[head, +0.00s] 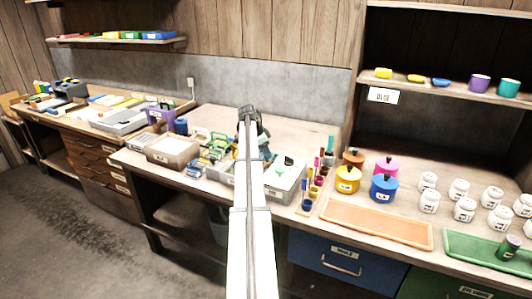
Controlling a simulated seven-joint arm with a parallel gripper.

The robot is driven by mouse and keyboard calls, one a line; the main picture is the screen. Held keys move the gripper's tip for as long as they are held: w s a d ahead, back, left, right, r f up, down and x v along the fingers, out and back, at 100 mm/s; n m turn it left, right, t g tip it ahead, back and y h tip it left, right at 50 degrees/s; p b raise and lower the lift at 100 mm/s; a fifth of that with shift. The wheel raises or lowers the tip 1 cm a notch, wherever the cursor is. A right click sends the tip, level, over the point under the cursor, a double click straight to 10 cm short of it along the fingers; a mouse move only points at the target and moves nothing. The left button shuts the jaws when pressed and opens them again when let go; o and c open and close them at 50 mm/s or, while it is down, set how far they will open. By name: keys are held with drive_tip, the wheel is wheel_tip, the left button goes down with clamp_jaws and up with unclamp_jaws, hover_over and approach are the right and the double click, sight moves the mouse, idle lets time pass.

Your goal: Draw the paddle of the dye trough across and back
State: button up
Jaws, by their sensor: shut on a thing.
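A grey, shallow open tray (296,186), which looks like the dye trough, stands on the middle bench, partly behind my arm. A pale piece with a small dark green part lies inside its right half. My gripper (265,154) is over the back of this tray, mostly hidden behind my own white arm. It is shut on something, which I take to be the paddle. The paddle itself I cannot make out clearly, and its place along the trough is hidden.
The bench behind is partly clear.

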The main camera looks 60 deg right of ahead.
clamp_jaws()
drive_tip(key=w, duration=0.9)
drive_tip(key=shift+w, duration=0.3)
drive_tip(key=o, duration=0.5)
unclamp_jaws()
drive_tip(key=shift+w, duration=0.1)
drive_tip(key=shift+o, duration=1.1)
drive_tip(key=shift+r, duration=0.1)
